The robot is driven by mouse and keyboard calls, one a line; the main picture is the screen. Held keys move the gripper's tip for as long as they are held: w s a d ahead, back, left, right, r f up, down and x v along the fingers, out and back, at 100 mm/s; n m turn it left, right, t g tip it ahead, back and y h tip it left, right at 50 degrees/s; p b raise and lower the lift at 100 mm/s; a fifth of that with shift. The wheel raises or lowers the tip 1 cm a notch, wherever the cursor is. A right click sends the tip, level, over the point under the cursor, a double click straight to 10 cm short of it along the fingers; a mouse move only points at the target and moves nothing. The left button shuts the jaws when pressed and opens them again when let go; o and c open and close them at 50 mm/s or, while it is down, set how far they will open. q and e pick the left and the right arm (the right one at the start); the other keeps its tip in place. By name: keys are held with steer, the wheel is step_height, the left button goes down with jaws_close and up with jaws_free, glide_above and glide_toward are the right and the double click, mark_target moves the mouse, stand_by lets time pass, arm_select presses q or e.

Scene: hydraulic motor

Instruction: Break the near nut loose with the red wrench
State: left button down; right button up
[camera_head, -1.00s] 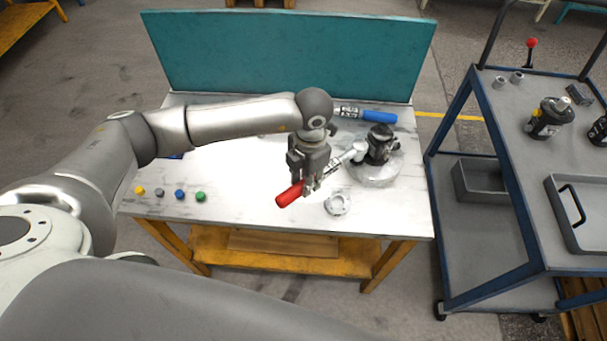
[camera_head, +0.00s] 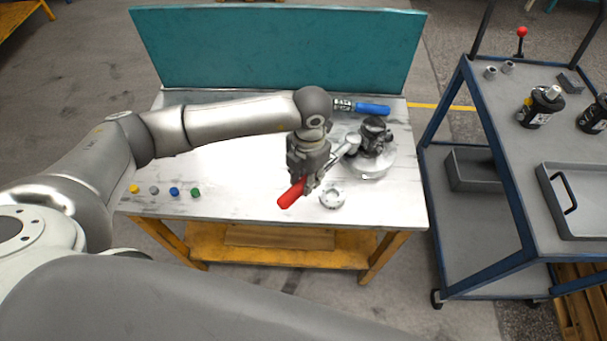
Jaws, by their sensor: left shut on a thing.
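The red wrench (camera_head: 291,194) has a red handle and a bright metal head. My left gripper (camera_head: 308,186) is shut on it from above, near the front of the workbench. The wrench's head points up and right to the dark hydraulic motor (camera_head: 375,136), which stands on a round silver base (camera_head: 371,165). The head is at the motor's left side; I cannot tell whether it sits on a nut. The near nut is too small to make out. My right gripper is not in view.
A blue-handled wrench (camera_head: 372,109) lies at the back of the workbench (camera_head: 235,205). A silver ring-shaped part (camera_head: 332,197) lies at the front. Several small coloured caps (camera_head: 174,191) sit front left. A blue cart (camera_head: 490,130) with more motors and a tray (camera_head: 590,200) stands to the right.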

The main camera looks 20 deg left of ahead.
arm_select(q)
steer(key=shift+s+a+f, duration=0.1)
steer(key=shift+a+f, duration=0.15)
steer(key=shift+f, duration=0.1)
steer(key=shift+r, duration=0.15)
